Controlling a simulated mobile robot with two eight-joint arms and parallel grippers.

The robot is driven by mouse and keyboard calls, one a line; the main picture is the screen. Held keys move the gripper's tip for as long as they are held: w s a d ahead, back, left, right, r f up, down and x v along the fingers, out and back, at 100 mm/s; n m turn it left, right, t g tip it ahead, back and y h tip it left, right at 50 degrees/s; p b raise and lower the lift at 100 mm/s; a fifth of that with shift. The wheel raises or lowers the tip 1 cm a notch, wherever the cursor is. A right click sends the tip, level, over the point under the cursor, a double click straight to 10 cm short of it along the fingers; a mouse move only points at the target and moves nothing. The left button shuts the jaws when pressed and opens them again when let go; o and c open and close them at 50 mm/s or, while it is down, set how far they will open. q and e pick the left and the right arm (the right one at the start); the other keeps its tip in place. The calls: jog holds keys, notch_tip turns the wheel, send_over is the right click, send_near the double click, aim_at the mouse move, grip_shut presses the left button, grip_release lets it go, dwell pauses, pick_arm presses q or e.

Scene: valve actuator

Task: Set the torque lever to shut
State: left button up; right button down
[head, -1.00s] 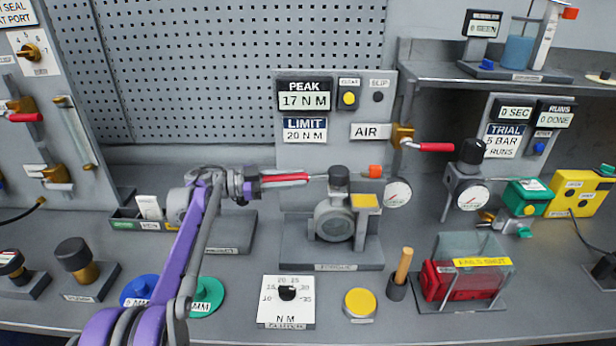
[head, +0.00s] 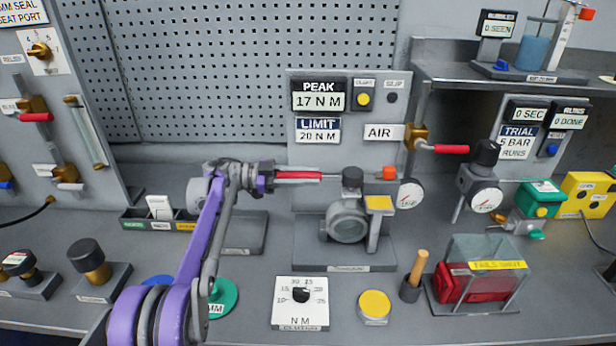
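The torque lever (head: 298,175) has a red grip and points left from the dark-capped grey valve body (head: 346,222) on the torque stand (head: 300,252). It lies about level in the picture. My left gripper (head: 266,178) is at the left end of the red grip and appears shut on it. The gripper hides that end, and its fingertips are hard to make out. The peak display (head: 318,101) reads 17 N m, above a limit sign (head: 318,130) of 20 N m. My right gripper is not in view.
A white torque dial (head: 300,302), a yellow button (head: 374,305) and a wooden-handled tool (head: 415,272) stand in front. A pressure gauge (head: 409,194) is right of the lever. A small tray (head: 160,219) and my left arm are at the left.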

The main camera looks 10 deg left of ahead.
pick_arm(q)
jog(key=o, duration=0.4)
jog(key=shift+o, duration=0.2)
jog(key=v, duration=1)
jog(key=shift+a, duration=0.4)
